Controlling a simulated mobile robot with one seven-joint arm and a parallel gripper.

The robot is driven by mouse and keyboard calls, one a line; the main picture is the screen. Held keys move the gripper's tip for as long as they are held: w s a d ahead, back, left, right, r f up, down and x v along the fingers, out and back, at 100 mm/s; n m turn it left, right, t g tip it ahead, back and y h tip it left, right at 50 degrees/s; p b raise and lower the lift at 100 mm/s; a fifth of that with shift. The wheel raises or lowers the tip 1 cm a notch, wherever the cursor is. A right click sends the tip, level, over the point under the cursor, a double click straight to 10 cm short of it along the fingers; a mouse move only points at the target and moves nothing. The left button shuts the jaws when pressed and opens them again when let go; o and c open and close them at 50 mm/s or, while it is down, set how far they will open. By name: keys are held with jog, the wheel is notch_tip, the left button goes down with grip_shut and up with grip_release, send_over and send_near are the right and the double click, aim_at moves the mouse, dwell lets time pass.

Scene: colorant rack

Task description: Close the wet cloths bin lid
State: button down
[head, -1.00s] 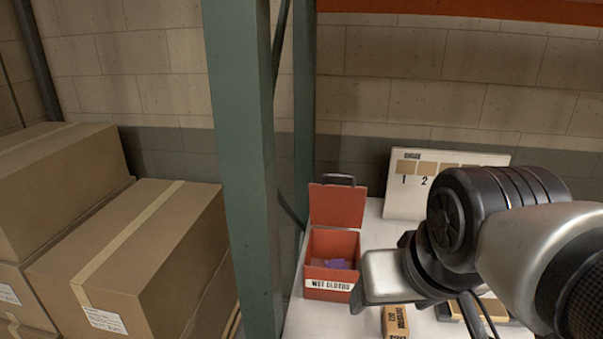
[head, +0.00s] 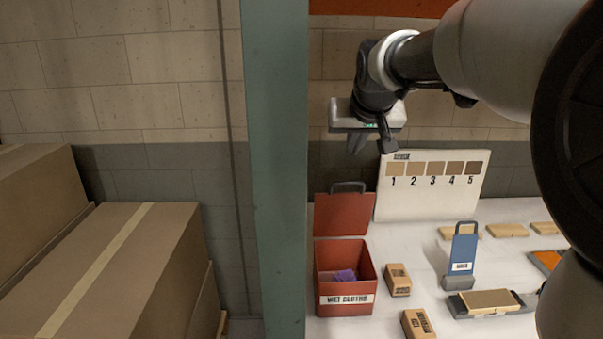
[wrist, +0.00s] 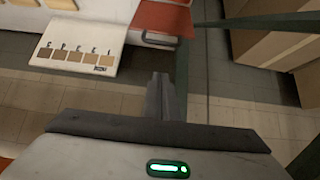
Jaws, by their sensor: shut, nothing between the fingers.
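The red wet cloths bin (head: 364,263) stands at the left end of the white shelf in the head view, with purple cloth (head: 343,276) inside. Its red lid (head: 341,214) stands open, upright at the back, with a dark handle on its top edge. The lid also shows at the top of the wrist view (wrist: 165,18), with its handle (wrist: 160,41). My gripper (head: 357,144) is above and behind the lid, apart from it. Its fingers point down, are together and hold nothing; they show in the wrist view too (wrist: 160,84).
A green rack post (head: 278,190) rises just left of the bin. Small tan blocks (head: 398,280) and a blue upright tool (head: 462,255) stand to the right. Cardboard boxes (head: 150,270) fill the left.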

aim_at(347, 182)
jog(key=x, duration=0.6)
jog(key=s+f+p+x, duration=0.1)
jog(key=x, duration=0.2)
jog(key=shift+w+f, duration=0.25)
jog(key=shift+s+f, duration=0.35)
jog(key=shift+s, duration=0.15)
jog(key=shift+f, duration=0.15)
